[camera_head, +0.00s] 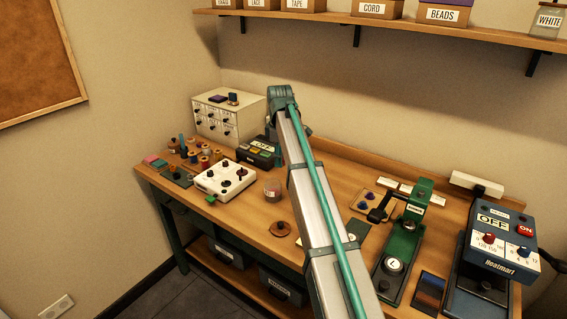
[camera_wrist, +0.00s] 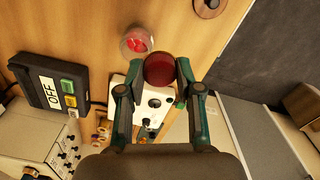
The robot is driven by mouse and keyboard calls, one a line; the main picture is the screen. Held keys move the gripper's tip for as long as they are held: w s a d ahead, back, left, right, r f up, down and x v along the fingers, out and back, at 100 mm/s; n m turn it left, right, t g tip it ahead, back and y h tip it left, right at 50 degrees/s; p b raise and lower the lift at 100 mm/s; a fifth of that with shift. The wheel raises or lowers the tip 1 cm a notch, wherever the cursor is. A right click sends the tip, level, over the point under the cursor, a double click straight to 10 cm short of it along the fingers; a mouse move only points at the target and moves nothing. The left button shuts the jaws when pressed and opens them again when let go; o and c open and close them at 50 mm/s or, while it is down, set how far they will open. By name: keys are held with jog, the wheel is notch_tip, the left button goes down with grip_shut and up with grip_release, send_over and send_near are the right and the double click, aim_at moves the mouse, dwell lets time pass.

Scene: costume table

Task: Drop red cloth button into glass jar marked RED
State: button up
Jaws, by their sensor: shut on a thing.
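In the wrist view, my gripper (camera_wrist: 159,72) is shut on a dark red round button (camera_wrist: 159,68), held between its two fingertips. A small clear glass jar (camera_wrist: 135,41) with bright red pieces inside shows just beyond the button, up and to its left. The button appears above the table; its exact height over the jar is hard to tell. In the head view the jar (camera_head: 272,189) stands on the wooden table, left of my arm. No marking on it is readable. My gripper and the button are not visible in the head view.
A white box with dark knobs (camera_head: 223,180) stands left of the jar. A dark device marked OFF (camera_head: 258,152) is behind it. A round brown disc (camera_head: 280,229) lies in front of the jar. Thread spools (camera_head: 205,162) sit at left; a green press (camera_head: 405,245) stands at right.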

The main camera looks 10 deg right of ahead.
jog(key=w+f+n+b, duration=0.2)
jog(key=w+f+n, duration=0.4)
jog(key=f, duration=0.1)
jog(key=shift+w+f+b, duration=0.15)
jog(key=shift+f+b, duration=0.15)
jog(key=shift+f, duration=0.05)
dwell(0.4)
jog(key=o, duration=1.1)
jog(key=shift+c, duration=0.2)
jog(key=shift+r, duration=0.1)
notch_tip(320, 180, up, 12)
